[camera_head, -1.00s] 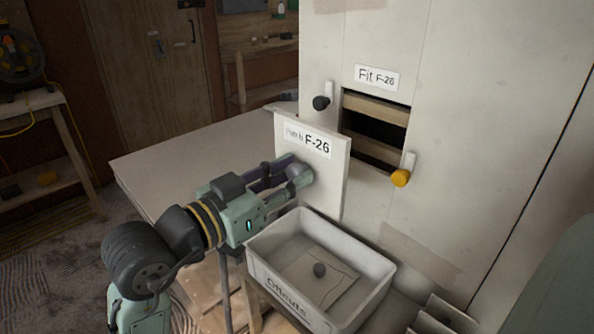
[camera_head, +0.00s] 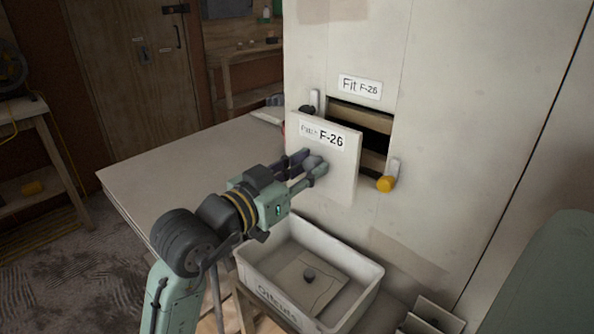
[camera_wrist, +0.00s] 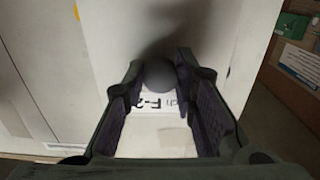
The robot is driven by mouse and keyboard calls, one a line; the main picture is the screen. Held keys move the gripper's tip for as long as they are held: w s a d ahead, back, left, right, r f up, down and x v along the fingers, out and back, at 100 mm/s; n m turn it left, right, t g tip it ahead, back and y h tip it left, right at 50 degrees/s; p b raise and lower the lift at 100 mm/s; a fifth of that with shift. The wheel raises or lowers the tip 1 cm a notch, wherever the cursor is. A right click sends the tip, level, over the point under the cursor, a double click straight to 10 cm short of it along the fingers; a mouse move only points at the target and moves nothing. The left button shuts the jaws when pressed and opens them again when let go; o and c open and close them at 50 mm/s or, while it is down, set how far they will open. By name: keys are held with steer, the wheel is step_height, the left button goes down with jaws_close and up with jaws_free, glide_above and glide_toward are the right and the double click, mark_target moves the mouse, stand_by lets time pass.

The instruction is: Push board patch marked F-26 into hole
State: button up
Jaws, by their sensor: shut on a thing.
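The board patch (camera_head: 340,172) is a pale upright panel with a label reading "Patch F-26". It stands in front of the wall and covers the left part of the hole (camera_head: 375,131), a dark rectangular opening with wooden battens under a "Fit F-26" label. My gripper (camera_head: 312,168) is shut on the round grey knob on the patch's face. In the wrist view the knob (camera_wrist: 160,75) sits between my fingers, with the patch label partly hidden behind them. Whether the patch touches the wall cannot be told.
An orange knob (camera_head: 386,184) on a white strip sits at the hole's lower right. A black knob (camera_head: 307,110) is at its upper left, partly behind the patch. A white "Offcuts" bin (camera_head: 262,284) stands below. A pale table (camera_head: 170,172) lies left.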

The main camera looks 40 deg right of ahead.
steer(key=w+d+p, duration=0.1)
steer(key=d+p, duration=0.1)
steer(key=d, duration=0.9)
steer(key=shift+d+p, duration=0.2)
steer(key=shift+p, duration=0.15)
stand_by(1.0)
steer(key=o, duration=1.2)
steer(key=shift+d+f, duration=0.1)
steer(key=shift+c, duration=0.2)
steer(key=shift+o, duration=0.5)
steer(key=shift+o, duration=0.7)
steer(key=a+b, duration=0.1)
steer(key=a, duration=0.5)
steer(key=shift+s+b, duration=0.25)
steer(key=shift+b, duration=0.15)
